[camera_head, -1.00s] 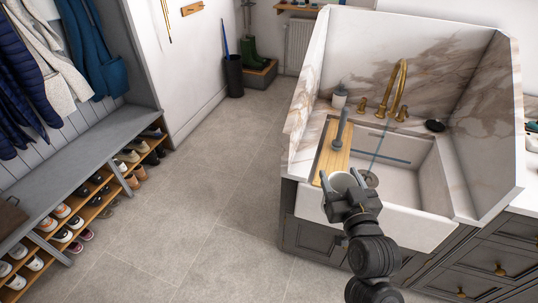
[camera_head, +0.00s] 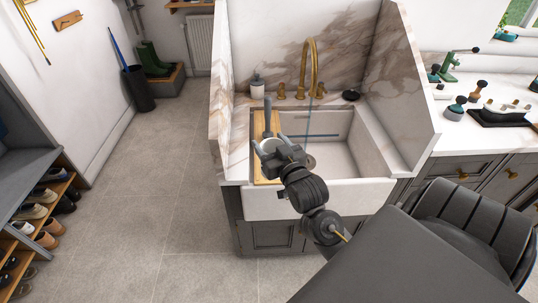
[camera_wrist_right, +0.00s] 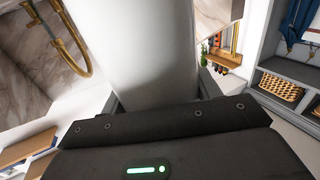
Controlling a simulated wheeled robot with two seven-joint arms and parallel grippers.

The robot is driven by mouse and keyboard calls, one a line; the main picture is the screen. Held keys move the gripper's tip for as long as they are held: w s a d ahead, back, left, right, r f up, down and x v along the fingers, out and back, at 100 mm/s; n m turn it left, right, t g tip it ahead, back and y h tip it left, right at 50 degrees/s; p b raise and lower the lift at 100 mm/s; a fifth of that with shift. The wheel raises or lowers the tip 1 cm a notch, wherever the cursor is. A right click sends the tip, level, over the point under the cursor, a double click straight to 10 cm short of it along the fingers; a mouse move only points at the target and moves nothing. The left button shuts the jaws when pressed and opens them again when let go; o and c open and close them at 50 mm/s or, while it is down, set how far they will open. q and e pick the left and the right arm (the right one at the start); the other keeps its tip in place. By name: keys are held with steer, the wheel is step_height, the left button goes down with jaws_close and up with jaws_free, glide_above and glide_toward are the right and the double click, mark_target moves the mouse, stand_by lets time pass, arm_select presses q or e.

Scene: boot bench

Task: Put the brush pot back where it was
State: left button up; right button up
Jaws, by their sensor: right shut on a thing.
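My right gripper (camera_head: 269,150) is shut on the brush pot (camera_head: 269,143), a pale round pot. In the head view the pot overlaps the wooden board (camera_head: 261,176) at the sink's left side; its height above the board is unclear. In the right wrist view the pot (camera_wrist_right: 152,50) is a large pale cylinder between the fingers, and its base is hidden. A grey handle (camera_head: 267,108) stands up just behind the pot's rim; I cannot tell if it is in the pot. My left gripper is not in view.
The sink basin (camera_head: 335,160) is open to the right. A brass tap (camera_head: 308,65), a soap bottle (camera_head: 257,87) and a black dish (camera_head: 351,95) line the back ledge. Marble side walls (camera_head: 228,95) flank the sink.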

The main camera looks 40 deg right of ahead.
steer(key=shift+d+r, duration=0.1)
steer(key=shift+d, duration=0.25)
steer(key=w+d+f+p, duration=0.2)
steer(key=w+d+f, duration=0.5)
steer(key=w+f, duration=0.2)
steer(key=shift+w+d+f, duration=0.3)
steer(key=shift+w+f, duration=0.05)
steer(key=shift+w, duration=0.75)
steer(key=shift+f, duration=1.65)
steer(key=o, duration=1.8)
steer(key=shift+f, duration=0.15)
